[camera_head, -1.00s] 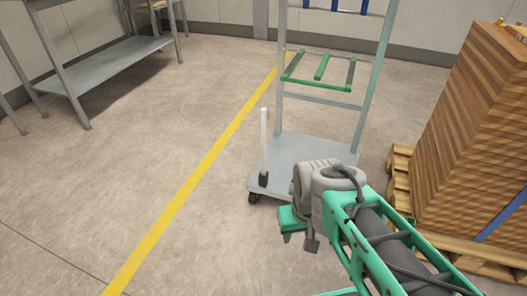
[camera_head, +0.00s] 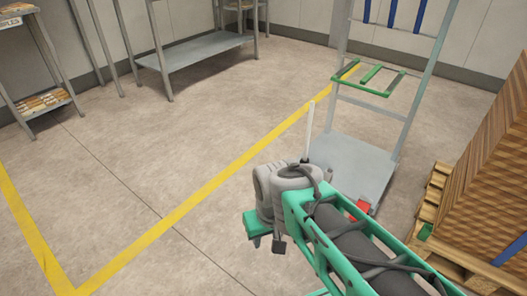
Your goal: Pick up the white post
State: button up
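The white post (camera_head: 309,130) is a thin upright rod at the near left corner of the grey trolley (camera_head: 352,165). Its lower end is hidden behind my arm's grey wrist joint. My gripper (camera_head: 265,232) hangs below and left of that wrist, with a green part and a dark part showing. It is left of the trolley and nearer to me than the post, apart from it. Whether its fingers are open or shut does not show, and I see nothing held in it.
A pallet (camera_head: 443,195) with stacked brown boards (camera_head: 490,190) stands close on the right. A grey metal bench (camera_head: 205,50) is at the back, and a small shelf (camera_head: 42,103) at the far left. The floor on the left, crossed by a yellow line (camera_head: 200,190), is clear.

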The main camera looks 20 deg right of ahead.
aim_at(312, 103)
jog(key=u, duration=0.75)
jog(key=i, duration=1.1)
jog(key=z, duration=1.25)
jog(key=i, duration=0.95)
jog(key=z, duration=0.25)
